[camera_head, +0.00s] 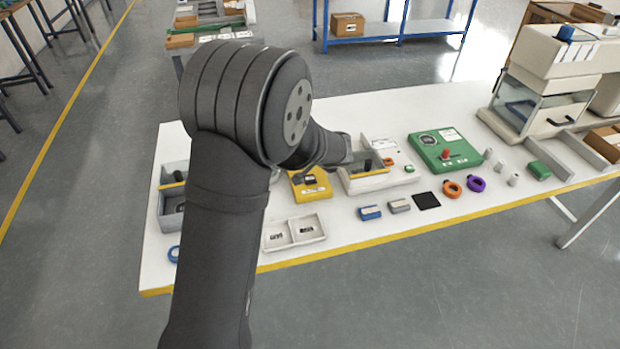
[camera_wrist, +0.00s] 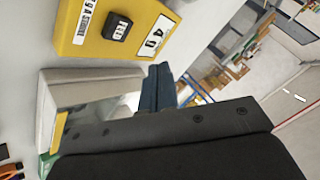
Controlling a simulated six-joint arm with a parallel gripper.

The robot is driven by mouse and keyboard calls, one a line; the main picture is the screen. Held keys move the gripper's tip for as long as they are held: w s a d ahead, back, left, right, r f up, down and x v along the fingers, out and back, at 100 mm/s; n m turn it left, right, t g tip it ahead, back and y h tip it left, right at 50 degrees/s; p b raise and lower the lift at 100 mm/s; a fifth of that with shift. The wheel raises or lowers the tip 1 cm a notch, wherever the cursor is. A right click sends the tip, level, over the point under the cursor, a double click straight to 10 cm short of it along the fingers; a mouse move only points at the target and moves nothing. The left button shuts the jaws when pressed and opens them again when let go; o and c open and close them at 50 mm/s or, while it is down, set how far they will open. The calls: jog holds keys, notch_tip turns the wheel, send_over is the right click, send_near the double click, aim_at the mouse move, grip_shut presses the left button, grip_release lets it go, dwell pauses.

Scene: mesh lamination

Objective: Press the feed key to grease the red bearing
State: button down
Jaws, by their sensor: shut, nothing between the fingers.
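The yellow unit (camera_head: 318,190) stands on the white table, left of the white machine. In the wrist view the yellow unit (camera_wrist: 88,42) fills the upper left, with a black key (camera_wrist: 117,28) and white labels on its face. My gripper (camera_wrist: 158,78) is shut and empty, its dark fingertips below and right of the key in the picture, apart from it. In the head view my forearm and wrist hang over the yellow unit and partly hide it. I cannot pick out the red bearing for certain; a small red part (camera_head: 388,161) shows on the white machine.
The white machine (camera_head: 368,184) stands close right of the yellow unit. A green unit (camera_head: 428,141) with a red knob is farther right. An orange ring (camera_head: 452,188), a purple ring (camera_head: 477,184) and small blocks lie nearby. A divided white tray (camera_head: 291,243) is in front.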

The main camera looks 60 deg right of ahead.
aim_at(311, 181)
notch_tip(311, 181, up, 3)
jog(key=shift+r, duration=0.2)
jog(key=shift+f, duration=0.1)
jog(key=shift+f, duration=4.35)
jog(key=shift+f, duration=0.4)
jog(key=shift+f, duration=0.6)
jog(key=shift+r, duration=1)
